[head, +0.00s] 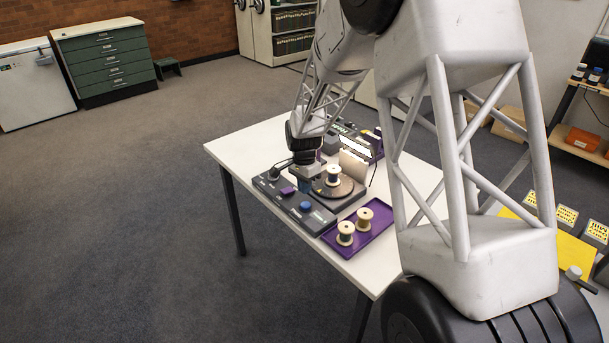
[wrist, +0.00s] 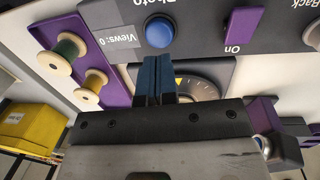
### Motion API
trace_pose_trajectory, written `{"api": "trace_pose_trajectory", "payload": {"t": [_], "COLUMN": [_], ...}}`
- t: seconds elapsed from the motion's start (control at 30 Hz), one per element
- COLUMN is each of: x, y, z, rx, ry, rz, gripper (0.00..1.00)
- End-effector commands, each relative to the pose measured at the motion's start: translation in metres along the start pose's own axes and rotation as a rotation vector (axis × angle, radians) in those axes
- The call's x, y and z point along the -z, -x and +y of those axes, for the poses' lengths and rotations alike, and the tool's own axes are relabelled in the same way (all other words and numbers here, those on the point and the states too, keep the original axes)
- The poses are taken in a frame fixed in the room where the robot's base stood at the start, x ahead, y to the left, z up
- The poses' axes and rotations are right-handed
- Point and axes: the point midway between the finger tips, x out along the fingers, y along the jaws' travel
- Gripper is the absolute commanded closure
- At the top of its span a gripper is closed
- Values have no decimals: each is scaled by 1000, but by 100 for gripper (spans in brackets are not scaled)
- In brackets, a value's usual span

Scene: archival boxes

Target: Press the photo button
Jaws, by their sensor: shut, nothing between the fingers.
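The photo button is a round blue button (wrist: 160,32) on a dark control panel, under the word "Photo" in the wrist view. A label beside it reads "Views: 0". In the head view the blue button (head: 305,207) sits near the front of the panel (head: 284,196). My gripper (wrist: 156,62) is shut and empty, its blue fingertips just short of the button in the wrist picture. I cannot tell the gap in depth. In the head view my gripper (head: 305,186) hangs over the panel, beside the turntable (head: 337,192).
A purple switch (wrist: 244,27) marked "On" is on the same panel. A spool (head: 333,175) stands on the turntable. A purple tray (head: 378,226) with two spools (head: 345,232) (head: 365,217) lies beside it. The white table (head: 234,149) is clear at its left end.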

Motion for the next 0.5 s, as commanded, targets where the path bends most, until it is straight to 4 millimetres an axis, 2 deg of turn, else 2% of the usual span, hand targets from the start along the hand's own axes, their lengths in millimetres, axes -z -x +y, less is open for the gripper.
{"api": "trace_pose_trajectory", "payload": {"t": [0.03,0.2,0.5], "x": [0,0,0], "y": [-9,-28,-43], "z": [1,0,0], "rx": [-3,-1,-1], "ry": [0,0,0], "rz": [-2,-1,0], "gripper": [100,100,100]}}
